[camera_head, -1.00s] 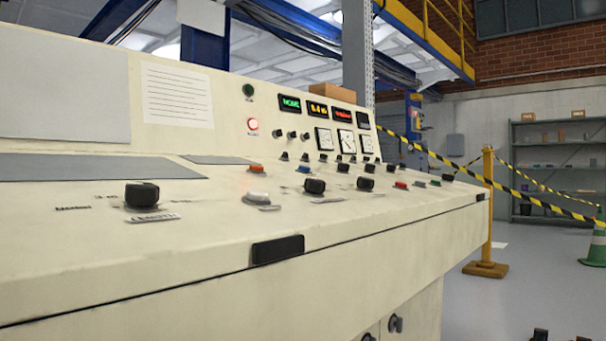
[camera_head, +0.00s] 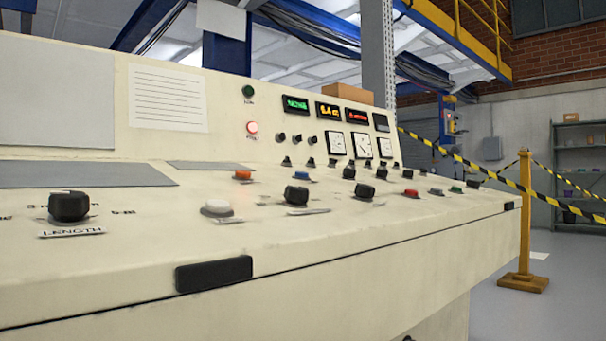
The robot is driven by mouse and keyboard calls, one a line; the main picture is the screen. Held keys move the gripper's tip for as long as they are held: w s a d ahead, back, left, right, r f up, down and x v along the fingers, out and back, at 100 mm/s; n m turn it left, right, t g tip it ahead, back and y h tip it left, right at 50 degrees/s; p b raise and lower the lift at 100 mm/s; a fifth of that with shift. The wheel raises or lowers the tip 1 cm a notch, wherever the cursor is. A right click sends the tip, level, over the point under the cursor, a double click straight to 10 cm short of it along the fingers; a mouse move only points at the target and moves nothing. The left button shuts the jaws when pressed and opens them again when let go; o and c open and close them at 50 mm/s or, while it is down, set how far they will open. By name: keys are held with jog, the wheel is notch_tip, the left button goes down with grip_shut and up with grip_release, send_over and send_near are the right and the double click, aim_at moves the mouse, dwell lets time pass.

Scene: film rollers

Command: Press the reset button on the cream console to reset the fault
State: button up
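The cream console (camera_head: 380,255) fills the left and middle of the view, its sloped desk running away to the right. On the desk are a white round button (camera_head: 217,208), an orange button (camera_head: 243,175), a blue button (camera_head: 301,175), a red button (camera_head: 411,193), a grey button (camera_head: 436,191) and a green button (camera_head: 456,189). On its upright panel are a lit red round piece (camera_head: 252,128) and a dark green one (camera_head: 249,92). Most labels are too small to read, so I cannot tell which button is reset. My gripper is not in view.
A black knob (camera_head: 69,206) labelled LENGTH and other black knobs stand up from the desk. A black handle (camera_head: 214,273) is on the front edge. A yellow post (camera_head: 525,215) with striped tape stands right of the console. Grey floor (camera_head: 570,300) lies open at lower right.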

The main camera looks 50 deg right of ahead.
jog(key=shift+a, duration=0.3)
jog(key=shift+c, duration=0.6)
